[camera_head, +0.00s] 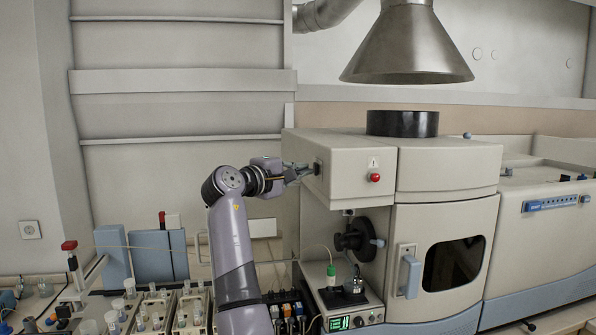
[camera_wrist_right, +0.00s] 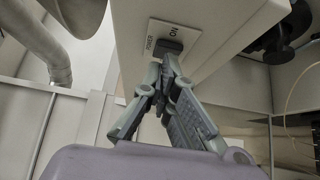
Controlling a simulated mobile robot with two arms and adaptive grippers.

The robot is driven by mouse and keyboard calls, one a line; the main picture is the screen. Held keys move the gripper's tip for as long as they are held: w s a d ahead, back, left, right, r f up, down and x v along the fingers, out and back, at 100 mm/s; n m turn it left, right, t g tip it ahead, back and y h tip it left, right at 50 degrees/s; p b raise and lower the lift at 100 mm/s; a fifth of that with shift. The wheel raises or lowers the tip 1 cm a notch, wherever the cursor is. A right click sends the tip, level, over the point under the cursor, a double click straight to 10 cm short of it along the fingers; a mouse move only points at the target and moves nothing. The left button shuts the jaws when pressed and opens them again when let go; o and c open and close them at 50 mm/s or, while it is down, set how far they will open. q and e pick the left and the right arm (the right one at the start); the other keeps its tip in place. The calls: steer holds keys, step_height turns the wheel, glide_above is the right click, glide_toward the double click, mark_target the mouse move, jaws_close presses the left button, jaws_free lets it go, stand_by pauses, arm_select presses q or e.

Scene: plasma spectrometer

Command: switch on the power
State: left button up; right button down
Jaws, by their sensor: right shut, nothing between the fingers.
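The spectrometer (camera_head: 349,167) is a large beige instrument in the middle of the head view. A small dark power switch (camera_head: 317,168) sits on the left side of its upper housing. In the right wrist view the switch (camera_wrist_right: 169,46) is a dark rocker on a white plate marked "ON". My right gripper (camera_head: 308,171) is shut and empty, with its fingertips at the switch; it also shows in the wrist view (camera_wrist_right: 168,65). The fingertips overlap the switch's lower edge in that view, and I cannot tell whether they touch it. My left gripper is not in view.
A red button (camera_head: 375,178) is on the housing's front. A metal exhaust hood (camera_head: 407,45) hangs above. Below my arm stand sample racks (camera_head: 150,312) with several vials and a small device with a green display (camera_head: 340,323).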

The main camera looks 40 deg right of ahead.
steer(key=s+a+n+t, duration=0.1)
steer(key=s+a, duration=0.2)
steer(key=a, duration=0.8)
steer(key=shift+s+a+t+b, duration=0.15)
steer(key=shift+s+t+b, duration=0.2)
steer(key=shift+s+t, duration=0.05)
steer(key=shift+f, duration=0.1)
